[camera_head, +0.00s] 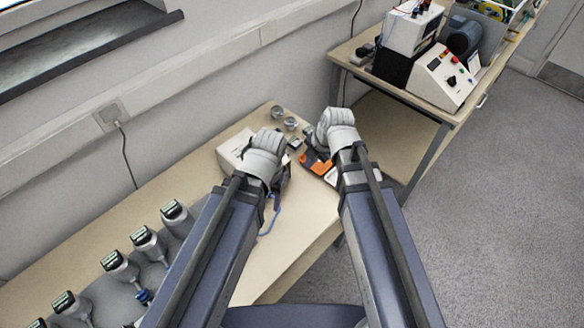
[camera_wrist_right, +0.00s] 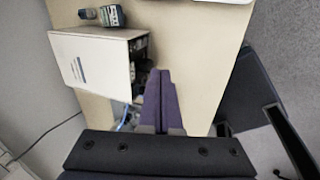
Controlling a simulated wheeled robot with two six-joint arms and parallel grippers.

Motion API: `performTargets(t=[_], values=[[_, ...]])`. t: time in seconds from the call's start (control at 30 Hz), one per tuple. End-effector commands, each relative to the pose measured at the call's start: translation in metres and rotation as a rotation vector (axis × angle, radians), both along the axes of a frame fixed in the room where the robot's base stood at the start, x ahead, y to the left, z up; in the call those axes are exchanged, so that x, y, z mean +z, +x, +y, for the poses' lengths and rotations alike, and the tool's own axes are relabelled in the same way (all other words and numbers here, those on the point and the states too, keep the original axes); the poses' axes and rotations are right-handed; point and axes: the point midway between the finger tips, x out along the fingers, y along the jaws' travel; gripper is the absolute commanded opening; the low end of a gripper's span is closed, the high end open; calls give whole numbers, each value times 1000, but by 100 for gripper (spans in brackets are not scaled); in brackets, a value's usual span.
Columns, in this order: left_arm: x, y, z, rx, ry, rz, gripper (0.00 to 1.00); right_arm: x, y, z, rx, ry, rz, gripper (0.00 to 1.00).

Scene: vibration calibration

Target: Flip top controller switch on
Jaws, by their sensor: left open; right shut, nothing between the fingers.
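A white box (camera_head: 231,150) stands on the near bench, partly hidden behind my left gripper (camera_head: 277,137). In the right wrist view the white box (camera_wrist_right: 92,62) has a plain top with a dark label and connectors on its right side. I cannot make out a switch on it. My left gripper is over the box's right part; its fingers are hard to see. My right gripper (camera_head: 325,115) is to the right of the box, over the bench. In the wrist view its purple fingers (camera_wrist_right: 160,72) are together and empty, right of the box and apart from it.
Round metal parts (camera_head: 290,123) and an orange device (camera_head: 314,163) lie near my grippers. A second bench (camera_head: 435,108) at upper right holds a sloped white panel (camera_head: 441,79) with buttons. A blue cable (camera_head: 271,219) hangs near my left arm.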

Motion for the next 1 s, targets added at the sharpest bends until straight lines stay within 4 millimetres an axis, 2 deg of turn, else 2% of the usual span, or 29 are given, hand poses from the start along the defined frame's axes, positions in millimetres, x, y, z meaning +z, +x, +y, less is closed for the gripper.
performTargets(t=[0.57, 0.77, 1.0], values=[[-2, 0, 0, 0, 0, 0, 64, -2, 3, 0, 37, -4, -15, 0], [-15, 0, 0, 0, 0, 0, 64, -14, 5, 2, 36, -4, -15, 0], [-44, 0, 0, 0, 0, 0, 64, -44, 12, 9, 38, -4, -15, 0]])
